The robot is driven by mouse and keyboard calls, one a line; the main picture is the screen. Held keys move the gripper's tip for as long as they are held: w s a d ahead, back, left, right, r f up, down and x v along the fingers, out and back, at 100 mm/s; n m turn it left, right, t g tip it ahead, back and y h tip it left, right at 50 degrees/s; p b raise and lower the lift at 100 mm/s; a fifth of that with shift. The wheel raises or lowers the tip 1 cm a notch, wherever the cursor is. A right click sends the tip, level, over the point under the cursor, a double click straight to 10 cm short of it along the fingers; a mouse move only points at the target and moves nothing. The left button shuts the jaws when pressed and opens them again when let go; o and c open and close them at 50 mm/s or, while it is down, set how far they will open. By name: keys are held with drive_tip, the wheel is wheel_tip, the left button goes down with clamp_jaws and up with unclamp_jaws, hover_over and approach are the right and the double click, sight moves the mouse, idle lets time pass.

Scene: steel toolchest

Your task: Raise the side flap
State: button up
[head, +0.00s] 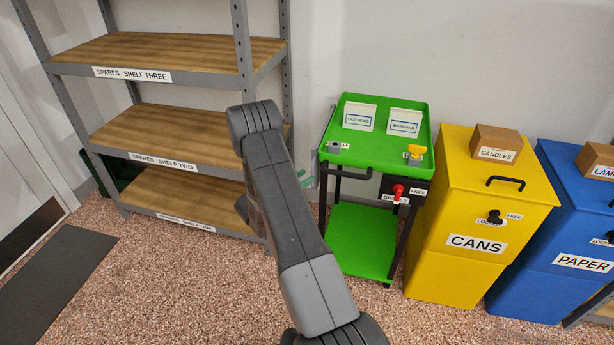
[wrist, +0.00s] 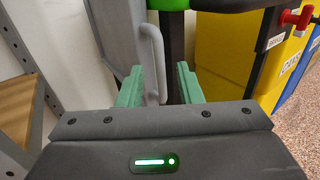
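The green cart (head: 378,152) stands right of the shelf rack. Its side flap, a grey panel (wrist: 118,38), hangs down at the cart's left side; only a thin edge of the flap (head: 325,135) shows in the head view. In the wrist view a pale grey bar handle (wrist: 152,50) stands out from the panel. My gripper (wrist: 158,88) is open, its green fingers on either side of the handle's lower part, with a gap visible to the right finger. In the head view my arm hides most of my gripper (head: 305,178).
The cart's top holds two cards and a yellow knob (head: 415,151); a red knob (head: 398,190) with brake labels is on its front. The shelf rack (head: 180,130) is close on the left. Yellow (head: 470,215) and blue (head: 560,230) bins stand right.

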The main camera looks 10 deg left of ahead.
drive_tip(key=shift+x, duration=0.95)
drive_tip(key=shift+c, duration=0.2)
clamp_jaws()
